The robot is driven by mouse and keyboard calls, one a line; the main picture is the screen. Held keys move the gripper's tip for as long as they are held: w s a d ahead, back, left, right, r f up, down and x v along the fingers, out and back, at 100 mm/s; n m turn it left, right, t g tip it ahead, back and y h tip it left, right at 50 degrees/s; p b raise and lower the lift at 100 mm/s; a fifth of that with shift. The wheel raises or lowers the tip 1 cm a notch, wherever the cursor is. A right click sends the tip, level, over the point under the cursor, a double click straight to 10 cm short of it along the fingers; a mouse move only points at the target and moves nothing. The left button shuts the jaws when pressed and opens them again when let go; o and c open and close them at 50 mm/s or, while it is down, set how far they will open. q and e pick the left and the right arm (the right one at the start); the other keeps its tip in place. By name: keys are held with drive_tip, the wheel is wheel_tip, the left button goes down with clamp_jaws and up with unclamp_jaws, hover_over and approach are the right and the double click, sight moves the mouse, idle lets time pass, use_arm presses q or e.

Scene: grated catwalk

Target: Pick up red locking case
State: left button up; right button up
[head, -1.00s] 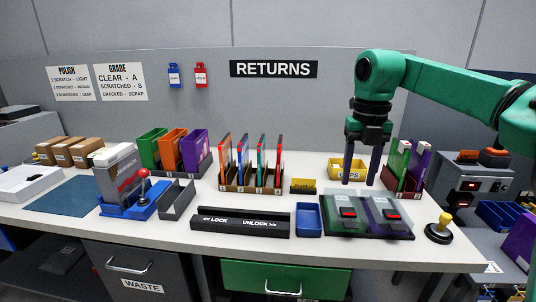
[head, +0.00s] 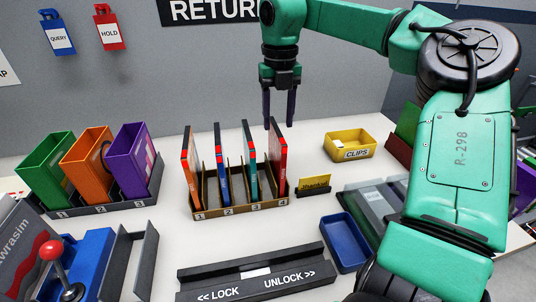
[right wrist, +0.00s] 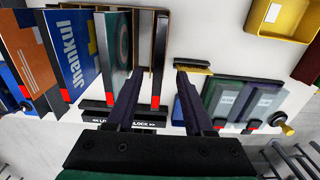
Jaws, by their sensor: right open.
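The red locking case (head: 279,160) stands upright in slot 4, at the right end of a brown slotted rack (head: 241,205). My right gripper (head: 279,124) is open and points down at the top of the red case, one finger to each side in the head view. In the right wrist view, the case (right wrist: 160,52) shows as a thin edge between the two open fingers (right wrist: 158,72). Nothing is held, and I cannot tell how deep the fingertips reach. My left gripper is not in view.
Orange, blue and teal cases share the rack left of the red one. A yellow clips bin (head: 350,146) and a small card holder (head: 313,187) stand to its right. The black lock/unlock bar (head: 255,276) and blue tray (head: 345,243) lie in front.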

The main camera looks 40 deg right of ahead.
sight(280, 134)
drive_tip(key=f, duration=0.4)
drive_tip(key=shift+s+f, duration=0.15)
drive_tip(key=shift+s, duration=0.25)
drive_tip(key=f, duration=0.2)
drive_tip(key=f+p, duration=0.1)
drive_tip(key=f, duration=0.3)
drive_tip(key=shift+w+a+f+p, duration=0.15)
drive_tip(key=shift+w+f+p, duration=0.1)
drive_tip(key=shift+w+p, duration=0.1)
drive_tip(key=shift+f, duration=0.2)
drive_tip(key=c, duration=0.7)
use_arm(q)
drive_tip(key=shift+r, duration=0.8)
use_arm(e)
clamp_jaws()
